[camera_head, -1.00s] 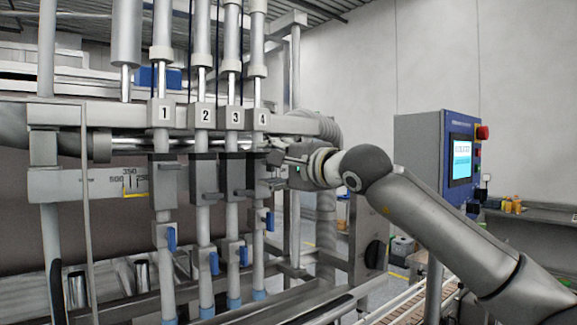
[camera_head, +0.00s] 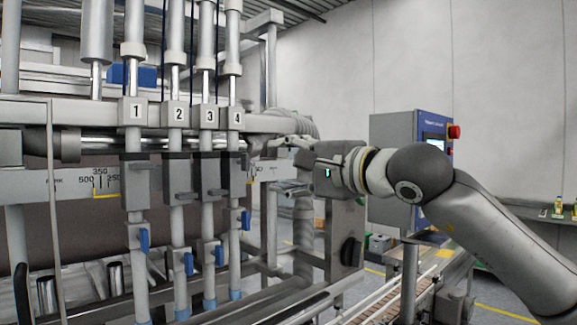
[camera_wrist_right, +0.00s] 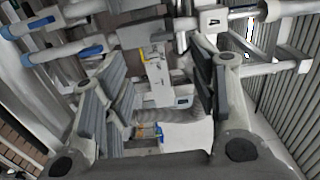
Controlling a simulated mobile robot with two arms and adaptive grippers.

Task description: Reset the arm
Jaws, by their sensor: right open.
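My right arm comes in from the right in the head view. My right gripper (camera_head: 278,160) points left toward the filler, near column 4 (camera_head: 236,118), and looks apart from it. In the right wrist view the right gripper (camera_wrist_right: 155,85) is open, with two dark-padded fingers spread wide and nothing between them. Beyond the fingers show parts of the filler and a ribbed hose (camera_wrist_right: 158,117). My left gripper is in neither view.
The piston filler (camera_head: 60,185) fills the left, with numbered columns and blue valve handles (camera_head: 188,263). The upper right, before the wall, is clear.

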